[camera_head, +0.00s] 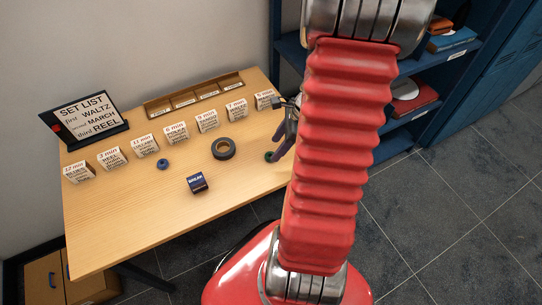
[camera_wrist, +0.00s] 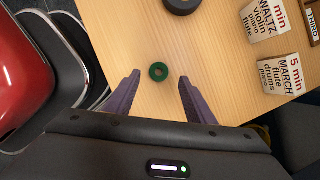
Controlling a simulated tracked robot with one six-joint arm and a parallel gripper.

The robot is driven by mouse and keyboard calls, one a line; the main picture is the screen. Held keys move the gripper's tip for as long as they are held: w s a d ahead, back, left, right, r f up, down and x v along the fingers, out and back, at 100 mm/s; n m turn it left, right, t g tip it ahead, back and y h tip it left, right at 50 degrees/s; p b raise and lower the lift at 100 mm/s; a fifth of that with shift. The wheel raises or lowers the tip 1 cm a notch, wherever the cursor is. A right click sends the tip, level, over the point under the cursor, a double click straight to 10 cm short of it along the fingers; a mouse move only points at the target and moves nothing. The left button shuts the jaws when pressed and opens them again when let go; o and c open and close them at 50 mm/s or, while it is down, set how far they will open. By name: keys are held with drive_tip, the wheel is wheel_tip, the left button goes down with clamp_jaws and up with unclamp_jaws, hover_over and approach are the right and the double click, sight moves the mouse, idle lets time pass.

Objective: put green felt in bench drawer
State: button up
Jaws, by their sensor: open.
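The green felt (camera_head: 269,157) is a small ring lying flat near the right end of the wooden bench top. In the wrist view the green felt (camera_wrist: 158,72) appears between the two purple fingertips. My gripper (camera_wrist: 160,77) is open and empty, with bare bench top around the ring. In the head view my gripper (camera_head: 282,142) is beside the felt, partly hidden by my red arm. I cannot tell its exact height above the bench.
A black ring (camera_head: 223,149), a blue ring (camera_head: 162,164) and a dark blue box (camera_head: 197,183) lie on the bench (camera_head: 130,225). Several lettered cards, a compartment tray (camera_head: 195,95) and a set list stand (camera_head: 92,118) line the back. Blue shelves (camera_head: 400,130) stand right.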

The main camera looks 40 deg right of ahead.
drive_tip(key=shift+x, duration=2)
drive_tip(key=shift+s, duration=0.15)
drive_tip(key=c, duration=1.2)
wheel_tip(320, 180, up, 10)
